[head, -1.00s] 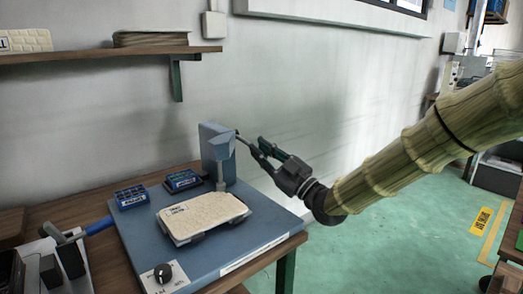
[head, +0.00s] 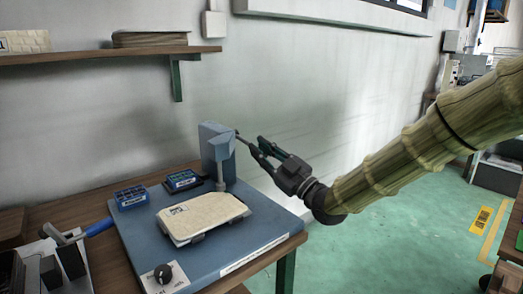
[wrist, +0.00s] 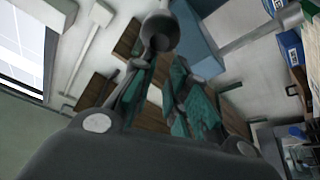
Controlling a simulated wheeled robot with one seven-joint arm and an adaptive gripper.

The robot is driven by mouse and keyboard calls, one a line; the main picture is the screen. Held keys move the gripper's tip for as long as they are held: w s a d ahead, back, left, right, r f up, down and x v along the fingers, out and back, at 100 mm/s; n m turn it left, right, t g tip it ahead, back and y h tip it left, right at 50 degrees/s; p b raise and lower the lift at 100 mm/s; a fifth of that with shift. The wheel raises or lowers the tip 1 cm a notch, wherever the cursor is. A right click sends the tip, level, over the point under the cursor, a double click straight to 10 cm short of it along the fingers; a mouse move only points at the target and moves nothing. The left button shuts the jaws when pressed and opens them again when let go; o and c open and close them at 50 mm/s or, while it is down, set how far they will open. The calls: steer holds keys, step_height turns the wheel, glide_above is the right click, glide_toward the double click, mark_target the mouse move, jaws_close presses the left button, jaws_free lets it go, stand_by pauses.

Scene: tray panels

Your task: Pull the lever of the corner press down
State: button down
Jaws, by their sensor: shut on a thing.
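The corner press (head: 216,146) is a blue-grey upright block at the back corner of a blue base plate, with a grey ram (head: 220,182) pointing down beside the cream panel. Its lever (head: 244,142) is a thin dark rod that runs from the top of the block down to the right, to my gripper (head: 268,152). My gripper is shut on the lever, to the right of the press. In the wrist view a round grey knob (wrist: 160,32) shows at the tips of the teal-padded fingers. The exact contact is hard to make out.
The cream panel (head: 205,216) lies in dark holders on the base plate (head: 240,246). Two blue bins (head: 131,197) (head: 182,180) stand behind it. A black dial (head: 162,273) is at the front. A wall shelf (head: 95,55) is above.

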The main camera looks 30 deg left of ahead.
steer(key=s+d+p, duration=0.2)
steer(key=s+d, duration=0.2)
steer(key=d, duration=0.4)
steer(key=shift+s+d+r, duration=0.15)
steer(key=shift+d+r, duration=0.05)
steer(key=shift+d, duration=0.05)
steer(key=shift+a, duration=0.1)
stand_by(0.3)
